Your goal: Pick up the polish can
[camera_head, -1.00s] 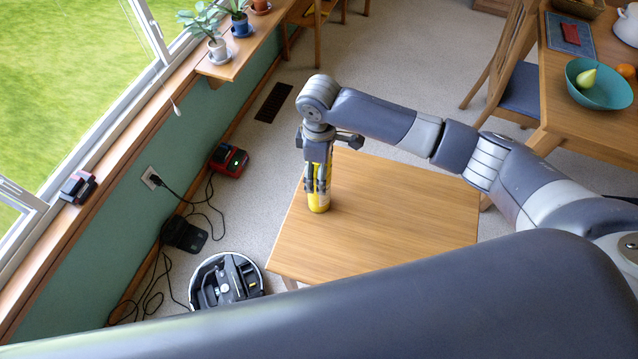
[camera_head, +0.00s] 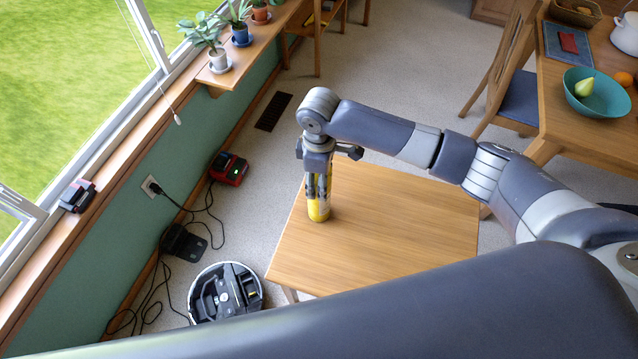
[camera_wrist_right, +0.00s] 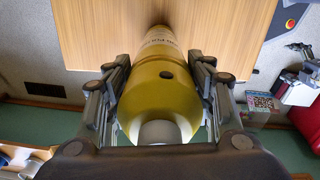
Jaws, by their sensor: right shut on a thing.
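The polish can (camera_head: 319,211) is a yellow cylinder standing upright at the left part of the small wooden table (camera_head: 400,220). My right gripper (camera_head: 318,188) comes down on it from above, with its fingers shut on the can's sides. In the right wrist view, the can (camera_wrist_right: 160,95) sits between the two fingers of the right gripper (camera_wrist_right: 160,85), its lettered end toward the tabletop. Whether the can's base touches the table cannot be told. My left gripper is out of view.
A robot vacuum (camera_head: 226,292) lies on the floor left of the table. A red charger (camera_head: 228,168), a black dock (camera_head: 184,242) and cables lie along the green wall. Potted plants (camera_head: 205,35) stand on a shelf. A dining table (camera_head: 560,125) with a teal bowl (camera_head: 598,93) is at the right.

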